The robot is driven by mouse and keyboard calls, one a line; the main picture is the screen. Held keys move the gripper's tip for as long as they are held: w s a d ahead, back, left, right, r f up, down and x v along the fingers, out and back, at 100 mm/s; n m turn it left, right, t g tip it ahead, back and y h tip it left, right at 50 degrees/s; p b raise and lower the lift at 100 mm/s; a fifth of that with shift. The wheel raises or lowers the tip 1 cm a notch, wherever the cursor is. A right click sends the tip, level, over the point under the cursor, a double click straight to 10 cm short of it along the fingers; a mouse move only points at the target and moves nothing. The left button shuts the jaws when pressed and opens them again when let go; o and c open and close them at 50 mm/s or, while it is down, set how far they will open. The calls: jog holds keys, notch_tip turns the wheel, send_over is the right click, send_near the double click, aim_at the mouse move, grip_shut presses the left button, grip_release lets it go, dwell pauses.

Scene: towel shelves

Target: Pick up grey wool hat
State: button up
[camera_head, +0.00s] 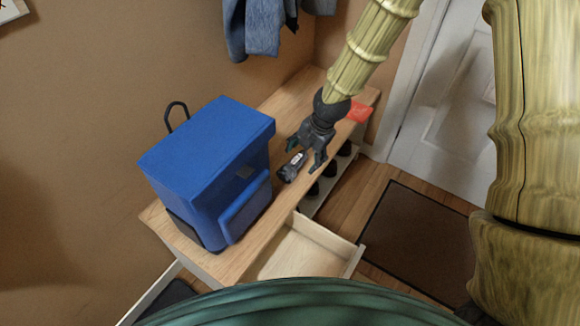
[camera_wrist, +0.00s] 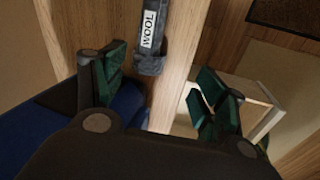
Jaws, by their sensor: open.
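The grey wool hat (camera_head: 288,174) is a small dark grey bundle with a white label, lying on the wooden bench (camera_head: 285,100). In the wrist view the hat (camera_wrist: 151,62) shows at the top centre, and its label reads "WOOL". My gripper (camera_head: 303,158) is open and empty, just over the hat in the head view. In the wrist view the fingers of my gripper (camera_wrist: 162,80) stand apart, one to each side of the hat's near end. I cannot tell whether they touch it. The hat's far end is cut off by the wrist view's top edge.
A large blue bag (camera_head: 200,160) stands on the bench close left of my gripper. An open drawer (camera_head: 310,250) juts out below the bench. A red-orange item (camera_head: 360,112) lies at the bench's far end. Dark clothes (camera_head: 258,28) hang above. A dark mat (camera_head: 415,240) lies on the floor.

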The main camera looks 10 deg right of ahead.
aim_at(296, 162)
jog(key=shift+n, duration=0.7)
jog(key=w+f+b, duration=0.1)
jog(key=w+f, duration=0.1)
jog(key=f, duration=0.1)
jog(key=shift+w, duration=0.3)
jog(key=shift+w+a+b+x, duration=0.1)
jog(key=shift+w+b+x, duration=0.2)
jog(key=shift+x, duration=0.85)
jog(key=shift+w+a+b+x, duration=0.1)
jog(key=shift+b+x, duration=0.35)
jog(key=shift+x, duration=0.7)
jog(key=shift+w+a+b+x, duration=0.15)
jog(key=shift+b+x, duration=0.2)
jog(key=shift+x, duration=0.8)
jog(key=shift+s+d+r, duration=0.15)
jog(key=shift+d+r, duration=0.05)
jog(key=shift+r, duration=0.1)
jog(key=shift+c, duration=0.4)
jog(key=shift+d, duration=0.1)
jog(key=c, duration=1)
